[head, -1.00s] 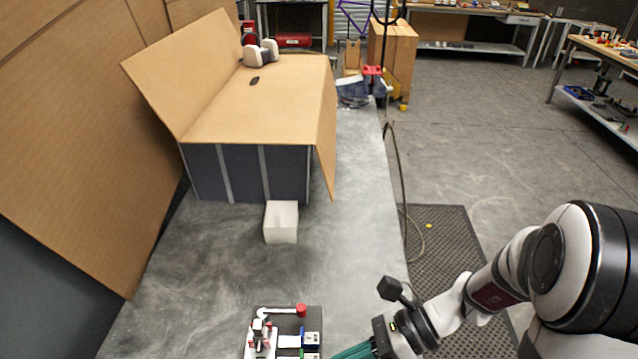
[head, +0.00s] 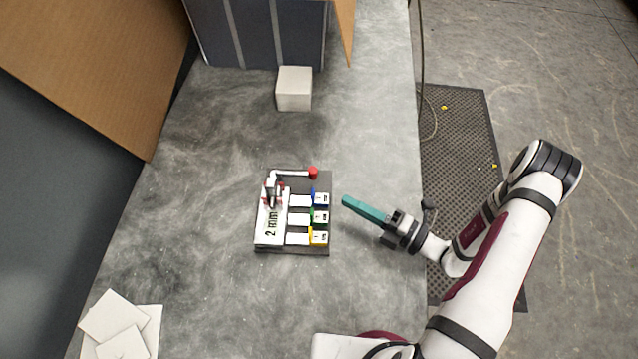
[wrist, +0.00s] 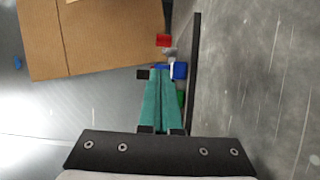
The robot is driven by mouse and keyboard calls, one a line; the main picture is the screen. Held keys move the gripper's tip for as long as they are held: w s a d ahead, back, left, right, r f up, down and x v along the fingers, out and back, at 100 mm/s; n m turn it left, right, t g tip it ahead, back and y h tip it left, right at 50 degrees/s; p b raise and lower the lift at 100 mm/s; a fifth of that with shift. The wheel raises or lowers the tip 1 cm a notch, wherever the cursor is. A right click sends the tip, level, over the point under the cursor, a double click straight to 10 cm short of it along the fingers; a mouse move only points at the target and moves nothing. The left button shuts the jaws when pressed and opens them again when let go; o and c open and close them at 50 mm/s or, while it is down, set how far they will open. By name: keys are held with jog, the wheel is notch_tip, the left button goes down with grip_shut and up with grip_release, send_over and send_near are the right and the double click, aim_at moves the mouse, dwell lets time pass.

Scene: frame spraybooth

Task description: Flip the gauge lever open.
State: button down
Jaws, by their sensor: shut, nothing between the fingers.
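The gauge is a dark plate (head: 300,253) on the grey table, with a white block (head: 271,234) marked "2 mm" along its left side. Its lever is a white arm (head: 293,173) that lies along the plate's far edge and ends in a red knob (head: 313,172) at the right. The red knob also shows in the wrist view (wrist: 163,40), beyond my fingertips. My gripper (head: 345,201) has long teal fingers, shut and empty. It is to the right of the plate, apart from it in the head view, level with the blue tab.
White strips with blue (head: 320,199), green (head: 320,216) and yellow (head: 319,238) ends lie on the plate. A white block (head: 294,89) stands farther back. White sheets (head: 122,325) lie at the near left. Cardboard panels (head: 100,70) border the left side. Table around the plate is clear.

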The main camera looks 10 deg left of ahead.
aim_at(320, 184)
jog(key=x, duration=0.8)
jog(key=shift+w+a, duration=0.15)
jog(key=shift+a, duration=0.2)
jog(key=shift+w+d+n+g, duration=0.15)
jog(key=shift+w+n+g, duration=0.15)
jog(key=shift+n+g, duration=0.1)
